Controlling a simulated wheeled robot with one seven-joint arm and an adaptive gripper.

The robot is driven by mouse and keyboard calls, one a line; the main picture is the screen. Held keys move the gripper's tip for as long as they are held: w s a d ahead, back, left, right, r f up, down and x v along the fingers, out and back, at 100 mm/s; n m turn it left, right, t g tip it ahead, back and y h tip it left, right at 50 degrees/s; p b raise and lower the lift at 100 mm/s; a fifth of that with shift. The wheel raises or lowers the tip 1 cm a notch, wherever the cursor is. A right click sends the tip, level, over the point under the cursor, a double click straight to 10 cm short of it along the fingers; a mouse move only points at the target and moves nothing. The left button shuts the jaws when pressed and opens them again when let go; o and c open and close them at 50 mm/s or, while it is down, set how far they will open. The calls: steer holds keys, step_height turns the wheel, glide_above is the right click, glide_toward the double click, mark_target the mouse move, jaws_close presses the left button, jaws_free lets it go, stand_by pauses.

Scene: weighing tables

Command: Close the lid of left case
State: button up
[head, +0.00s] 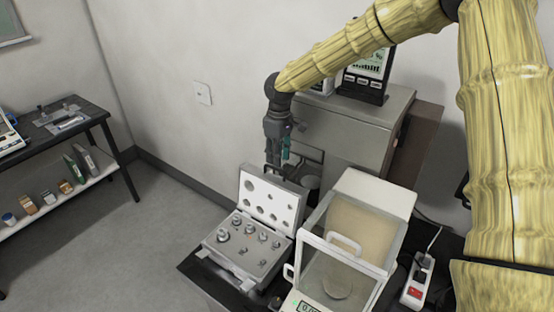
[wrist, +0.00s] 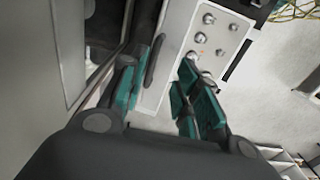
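A grey metal case (head: 246,272) stands on the dark table in the head view, its base holding several round weights. Its lid (head: 270,200) is raised roughly upright at the back, with round holes on its inner face. My gripper (head: 278,160) is just behind and above the lid's top edge. In the wrist view my gripper (wrist: 168,62) has its teal fingers apart. A dark handle-like bar (wrist: 154,60) shows between them, and the weights in the case show beyond. I cannot tell whether a finger touches the lid.
A balance with a clear draft shield (head: 345,250) stands close to the right of the case. A grey cabinet (head: 345,130) with a display (head: 368,72) is behind. A power strip (head: 415,285) lies at right. Another table (head: 95,118) is at the far left, across clear floor.

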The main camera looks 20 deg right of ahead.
mark_target(276, 169)
steer(key=w+f, duration=0.1)
steer(key=f, duration=0.2)
steer(key=w+f+p, duration=0.1)
steer(key=f, duration=0.1)
steer(key=shift+w+a, duration=0.1)
steer(key=shift+w, duration=0.2)
steer(key=shift+s+r, duration=0.35)
steer(key=shift+s, duration=0.45)
steer(key=shift+w+f, duration=0.2)
steer(key=shift+w, duration=0.1)
steer(key=shift+c, duration=0.2)
steer(key=shift+w+f, duration=0.25)
steer(key=shift+w, duration=0.1)
steer(key=c, duration=0.3)
steer(key=shift+w+f, duration=0.1)
steer(key=c, duration=0.4)
steer(key=shift+s+a+r, duration=0.1)
steer(key=shift+s+r, duration=0.15)
steer(key=shift+r, duration=0.05)
jaws_close()
steer(key=shift+w, duration=0.1)
